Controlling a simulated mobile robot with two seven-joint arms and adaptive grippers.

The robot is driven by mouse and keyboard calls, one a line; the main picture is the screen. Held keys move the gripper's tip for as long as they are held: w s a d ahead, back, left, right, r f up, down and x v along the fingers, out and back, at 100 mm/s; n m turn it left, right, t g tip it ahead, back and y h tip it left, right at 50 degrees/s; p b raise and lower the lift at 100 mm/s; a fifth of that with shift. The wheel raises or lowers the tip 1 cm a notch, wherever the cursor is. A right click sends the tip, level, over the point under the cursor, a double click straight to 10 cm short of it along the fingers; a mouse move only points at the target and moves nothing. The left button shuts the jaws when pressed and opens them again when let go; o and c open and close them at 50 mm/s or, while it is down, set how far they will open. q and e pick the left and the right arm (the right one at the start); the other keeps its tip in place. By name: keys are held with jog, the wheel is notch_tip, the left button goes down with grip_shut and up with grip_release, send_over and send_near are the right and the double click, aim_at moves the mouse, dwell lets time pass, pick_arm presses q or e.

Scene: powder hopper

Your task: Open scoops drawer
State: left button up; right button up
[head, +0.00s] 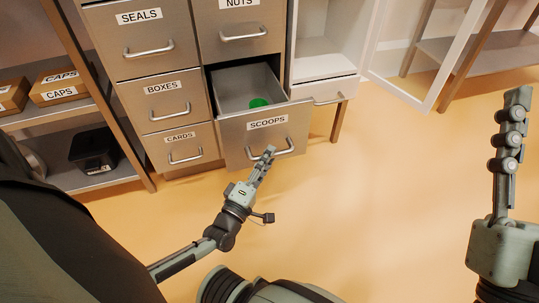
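The scoops drawer (283,128), a metal drawer labelled SCOOPS, is pulled out of the cabinet. Its inside shows, with a green object (258,102) in it. Its bar handle (285,149) is on the front below the label. My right gripper (516,100) is raised at the right edge, away from the cabinet. Its fingers line up in view, so their opening is hidden.
Drawers labelled SEALS (144,47), BOXES (166,100), CARDS (185,147) and NUTS (240,30) are shut. A shelf with CAPS boxes (60,88) and a black bin (93,150) stands left. A white door (420,50) stands open at right. The floor in front is clear.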

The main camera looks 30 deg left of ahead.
pick_arm(q)
jog(key=s, duration=0.6)
jog(key=shift+d+f, duration=0.2)
jog(key=shift+f, duration=0.2)
